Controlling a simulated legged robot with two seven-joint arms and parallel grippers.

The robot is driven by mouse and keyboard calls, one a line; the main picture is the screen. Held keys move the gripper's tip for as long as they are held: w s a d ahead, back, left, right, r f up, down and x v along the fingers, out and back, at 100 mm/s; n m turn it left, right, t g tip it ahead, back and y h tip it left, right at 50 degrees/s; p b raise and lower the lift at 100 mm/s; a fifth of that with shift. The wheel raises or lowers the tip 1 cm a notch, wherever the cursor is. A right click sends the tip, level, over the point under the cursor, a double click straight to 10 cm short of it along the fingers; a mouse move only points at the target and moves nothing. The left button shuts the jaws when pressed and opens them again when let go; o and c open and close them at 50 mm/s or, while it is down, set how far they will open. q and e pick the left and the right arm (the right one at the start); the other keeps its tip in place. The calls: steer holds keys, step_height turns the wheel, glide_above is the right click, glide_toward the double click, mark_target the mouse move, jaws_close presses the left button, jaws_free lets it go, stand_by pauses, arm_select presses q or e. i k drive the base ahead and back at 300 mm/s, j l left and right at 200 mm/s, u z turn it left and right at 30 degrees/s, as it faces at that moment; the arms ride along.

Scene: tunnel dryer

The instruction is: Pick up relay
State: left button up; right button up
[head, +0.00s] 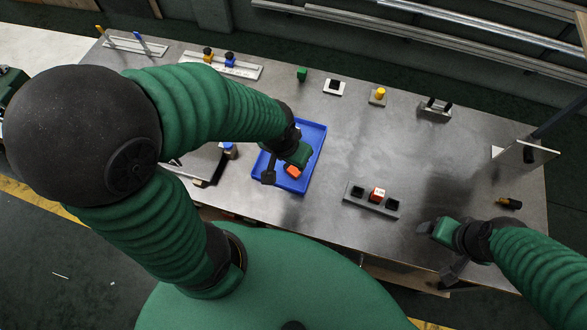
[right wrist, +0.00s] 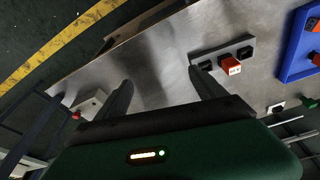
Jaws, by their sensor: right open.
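An orange-red block, likely a relay (head: 292,171), lies in the blue tray (head: 318,140). My left gripper (head: 279,172) is low over the tray beside this block. Its body hides part of the fingers, so its grip is unclear. A second red block with a white marked top (head: 377,194) sits in the middle of a grey socket strip (head: 353,189), between two dark openings. It also shows in the right wrist view (right wrist: 230,65). My right gripper (head: 434,250) is open and empty, to the right of the strip; its fingers (right wrist: 160,92) stand apart in the right wrist view.
Along the back stand a green block (head: 302,73), a white-based black piece (head: 334,87), a yellow knob (head: 380,94) and a grey bracket (head: 435,108). The table's middle is clear.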

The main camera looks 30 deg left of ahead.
mark_target(292, 171)
steer(key=k+j+u, duration=0.2)
steer(key=j, duration=0.45)
steer(key=j+u, duration=0.2)
steer(key=j, duration=0.4)
steer(key=i, duration=0.05)
